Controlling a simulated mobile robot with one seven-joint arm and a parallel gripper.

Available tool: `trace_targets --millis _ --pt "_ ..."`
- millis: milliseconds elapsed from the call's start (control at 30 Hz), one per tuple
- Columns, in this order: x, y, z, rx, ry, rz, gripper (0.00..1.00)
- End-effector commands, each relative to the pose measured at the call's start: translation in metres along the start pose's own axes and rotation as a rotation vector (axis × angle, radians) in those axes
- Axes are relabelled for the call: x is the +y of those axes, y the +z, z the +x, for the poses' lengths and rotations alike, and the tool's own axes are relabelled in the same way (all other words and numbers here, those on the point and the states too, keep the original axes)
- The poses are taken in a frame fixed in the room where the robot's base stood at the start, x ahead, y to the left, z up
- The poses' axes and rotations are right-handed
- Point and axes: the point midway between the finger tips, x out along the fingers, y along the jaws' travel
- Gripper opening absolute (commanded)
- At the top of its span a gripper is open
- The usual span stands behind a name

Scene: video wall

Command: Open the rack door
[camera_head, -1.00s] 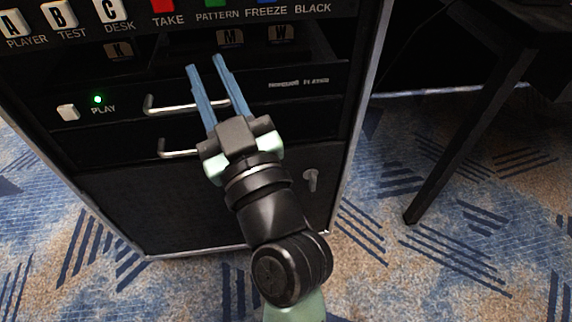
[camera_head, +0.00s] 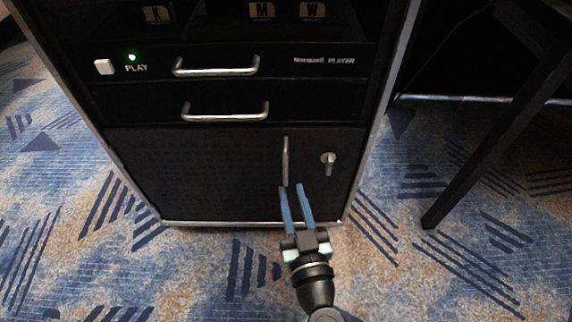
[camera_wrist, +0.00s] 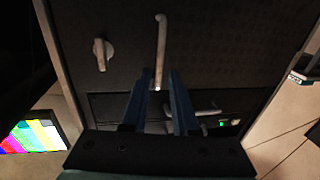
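The rack door (camera_head: 200,175) is the black lower panel of the rack and looks closed. Its slim vertical metal handle (camera_head: 285,160) stands right of the panel's middle, with a metal key or latch (camera_head: 328,162) to its right. My gripper (camera_head: 292,188) is open, with two blue fingers pointing at the lower end of the handle. In the wrist view the handle (camera_wrist: 160,55) runs down toward the space between the spread fingers (camera_wrist: 157,85), and the latch (camera_wrist: 101,54) is at the left. Nothing is held. I cannot tell whether the fingers touch the handle.
Two drawers with horizontal handles (camera_head: 216,68) (camera_head: 226,112) are above the door. A dark table leg (camera_head: 490,135) stands to the right of the rack. Carpeted floor (camera_head: 200,275) is free in front. A colour-bar screen (camera_wrist: 33,135) shows in the wrist view.

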Motion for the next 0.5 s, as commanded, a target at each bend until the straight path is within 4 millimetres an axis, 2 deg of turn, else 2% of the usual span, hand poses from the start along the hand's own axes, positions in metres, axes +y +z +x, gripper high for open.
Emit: trace_targets --millis 33,200,333,500 --pt "0.0 -0.002 0.011 0.003 -0.001 0.0 0.27" --pt "0.0 -0.002 0.041 0.003 0.0 0.001 0.27" --pt "0.0 -0.001 0.058 0.002 0.0 0.0 0.27" --pt "0.0 0.0 0.07 0.0 0.001 0.0 0.27"
